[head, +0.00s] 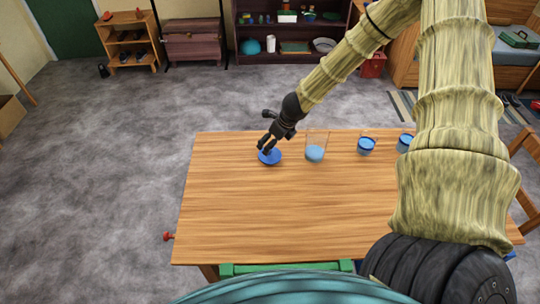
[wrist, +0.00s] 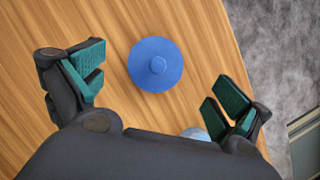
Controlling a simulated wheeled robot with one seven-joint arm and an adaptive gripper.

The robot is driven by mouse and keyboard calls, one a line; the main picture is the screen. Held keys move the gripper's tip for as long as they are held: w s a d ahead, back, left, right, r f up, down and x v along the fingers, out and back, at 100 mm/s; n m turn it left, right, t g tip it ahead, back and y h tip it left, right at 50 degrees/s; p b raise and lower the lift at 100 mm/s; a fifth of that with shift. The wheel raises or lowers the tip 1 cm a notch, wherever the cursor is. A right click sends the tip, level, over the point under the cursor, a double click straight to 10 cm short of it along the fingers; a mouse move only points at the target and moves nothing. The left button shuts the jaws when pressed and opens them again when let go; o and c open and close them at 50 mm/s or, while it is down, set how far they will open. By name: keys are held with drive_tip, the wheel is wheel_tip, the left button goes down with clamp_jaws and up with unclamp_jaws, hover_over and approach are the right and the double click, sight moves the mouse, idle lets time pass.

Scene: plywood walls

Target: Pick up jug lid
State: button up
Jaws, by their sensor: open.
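The jug lid (head: 270,156) is a flat blue disc lying on the wooden table near its far left corner. In the wrist view the lid (wrist: 155,65) shows a small round knob at its middle. My gripper (head: 266,148) is just over the lid in the head view and hides part of it. In the wrist view my gripper (wrist: 160,90) has its green-padded fingers wide apart, with nothing between them. The lid lies slightly above the line between the fingertips in that picture, apart from both fingers.
A clear jug with pale blue contents (head: 315,150) stands just right of the lid. Two blue cups (head: 366,146) (head: 405,142) stand farther right. The table's (head: 260,215) front and middle are clear. A wooden chair (head: 525,155) is at the table's right side.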

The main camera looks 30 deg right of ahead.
sight(272, 150)
drive_tip(key=shift+s+p+x, duration=0.15)
drive_tip(key=shift+p+x, duration=0.1)
drive_tip(key=shift+x, duration=0.7)
drive_tip(key=shift+s+p+x, duration=0.2)
drive_tip(key=shift+p+x, duration=0.05)
drive_tip(key=shift+x, duration=2.05)
drive_tip(key=shift+d, duration=0.1)
